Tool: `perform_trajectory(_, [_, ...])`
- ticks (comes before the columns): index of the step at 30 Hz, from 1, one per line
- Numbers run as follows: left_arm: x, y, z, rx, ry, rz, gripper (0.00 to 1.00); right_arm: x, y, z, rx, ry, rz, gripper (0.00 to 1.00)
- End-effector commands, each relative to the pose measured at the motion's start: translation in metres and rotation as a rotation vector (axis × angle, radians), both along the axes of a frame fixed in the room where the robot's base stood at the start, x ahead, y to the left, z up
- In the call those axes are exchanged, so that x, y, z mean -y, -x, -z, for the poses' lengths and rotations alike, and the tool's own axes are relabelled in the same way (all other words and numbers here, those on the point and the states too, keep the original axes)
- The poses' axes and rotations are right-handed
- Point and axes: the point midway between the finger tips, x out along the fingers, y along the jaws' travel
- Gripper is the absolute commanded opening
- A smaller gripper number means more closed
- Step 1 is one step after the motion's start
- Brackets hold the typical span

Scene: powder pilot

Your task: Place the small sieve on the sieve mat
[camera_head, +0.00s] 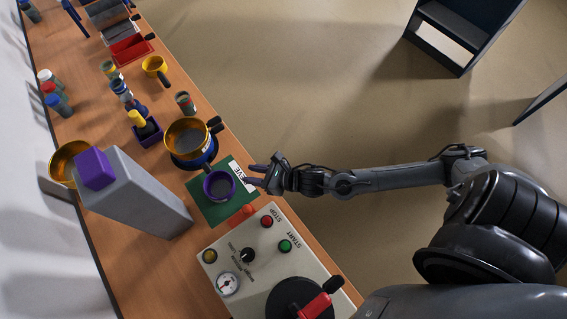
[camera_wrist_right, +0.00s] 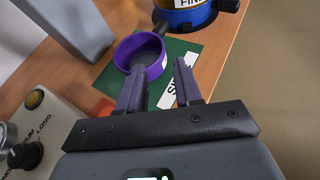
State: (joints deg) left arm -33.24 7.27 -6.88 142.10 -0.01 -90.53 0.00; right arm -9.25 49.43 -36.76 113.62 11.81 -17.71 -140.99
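The small sieve (camera_head: 219,185), a purple ring with a dark mesh, sits on the green sieve mat (camera_head: 208,214), which has a white printed label. In the right wrist view the sieve (camera_wrist_right: 124,50) lies just beyond my left-hand finger, over the green mat (camera_wrist_right: 183,47). My right gripper (camera_head: 251,174) is at the mat's right edge, pointing at the sieve. In the right wrist view its two fingers (camera_wrist_right: 161,66) stand apart with nothing between them. Whether the left-hand finger touches the sieve rim cannot be told. My left gripper is not in view.
A larger yellow sieve on a blue-banded base (camera_head: 186,140) stands just behind the mat. A tall grey block with a purple top (camera_head: 150,195) is to its left. A control panel (camera_head: 235,255) with buttons is in front. Bottles and trays line the table farther back.

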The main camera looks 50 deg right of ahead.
Motion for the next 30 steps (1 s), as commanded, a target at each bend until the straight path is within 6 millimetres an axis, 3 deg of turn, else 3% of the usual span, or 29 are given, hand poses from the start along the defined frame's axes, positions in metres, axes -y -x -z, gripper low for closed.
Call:
perform_trajectory(5, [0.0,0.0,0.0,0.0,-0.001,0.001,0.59,-0.014,0.007,-0.002,-0.132,-0.211,0.153,0.34])
perform_trajectory(8, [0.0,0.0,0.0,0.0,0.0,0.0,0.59,-0.023,0.016,-0.005,-0.268,-0.431,0.329,0.34])
perform_trajectory(13, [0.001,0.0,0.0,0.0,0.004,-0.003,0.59,-0.031,0.039,-0.012,-0.53,-0.903,0.762,0.34])
perform_trajectory(18, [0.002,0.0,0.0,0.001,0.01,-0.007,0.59,-0.025,0.074,-0.019,-0.717,-1.369,1.281,0.34])
perform_trajectory(24, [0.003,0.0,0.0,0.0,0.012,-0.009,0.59,-0.01,0.121,-0.025,-0.751,-1.791,1.871,0.34])
perform_trajectory(30, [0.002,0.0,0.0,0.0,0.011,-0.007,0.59,0.002,0.156,-0.03,-0.654,-2.019,2.269,0.34])
